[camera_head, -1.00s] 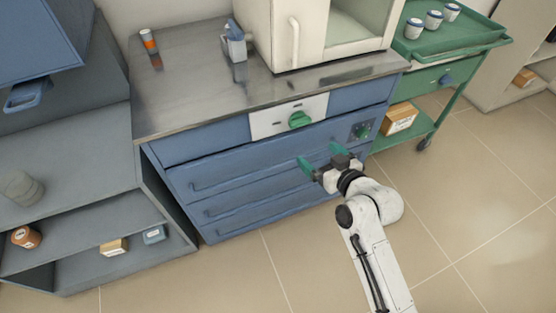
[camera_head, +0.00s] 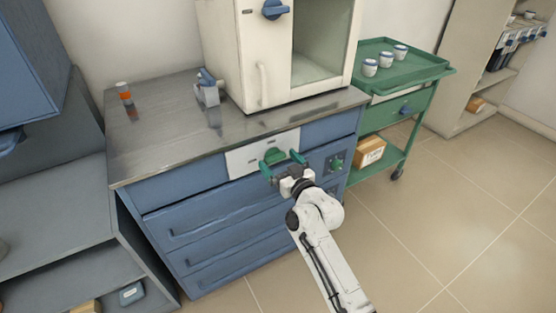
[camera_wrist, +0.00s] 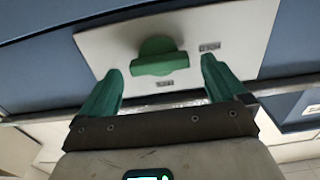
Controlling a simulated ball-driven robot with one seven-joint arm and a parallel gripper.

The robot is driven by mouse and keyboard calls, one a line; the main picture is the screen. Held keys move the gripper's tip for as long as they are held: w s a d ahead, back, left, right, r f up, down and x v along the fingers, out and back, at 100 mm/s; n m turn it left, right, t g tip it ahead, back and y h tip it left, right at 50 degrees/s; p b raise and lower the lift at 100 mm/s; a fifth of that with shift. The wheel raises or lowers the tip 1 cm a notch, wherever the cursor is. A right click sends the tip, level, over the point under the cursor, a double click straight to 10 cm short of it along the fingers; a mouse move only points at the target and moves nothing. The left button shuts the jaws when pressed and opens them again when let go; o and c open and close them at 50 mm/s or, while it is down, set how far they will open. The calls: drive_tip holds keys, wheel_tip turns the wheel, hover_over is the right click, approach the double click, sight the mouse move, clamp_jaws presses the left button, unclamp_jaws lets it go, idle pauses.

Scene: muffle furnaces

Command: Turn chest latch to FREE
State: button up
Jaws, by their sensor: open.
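The chest latch (camera_head: 275,155) is a green knob on a white plate (camera_head: 242,163) at the top of the blue drawer chest's front. In the wrist view the latch (camera_wrist: 157,60) is a round disc with a raised bar lying nearly level across the picture. Two small dark labels sit on the plate, one right of the latch and one below it; I cannot read them surely. My gripper (camera_head: 282,165) is open, its green fingers in front of the plate. In the wrist view the fingers are spread to either side of the latch, apart from it, with nothing between them.
A furnace (camera_head: 232,60) stands above. A green cart (camera_head: 425,70) stands at right, dark shelving (camera_head: 60,225) at left.

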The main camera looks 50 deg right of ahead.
drive_tip(key=shift+w+d, duration=0.15)
drive_tip(key=shift+w, duration=0.45)
drive_tip(key=shift+c, duration=0.5)
drive_tip(key=c, duration=1)
drive_tip(key=shift+o, duration=0.2)
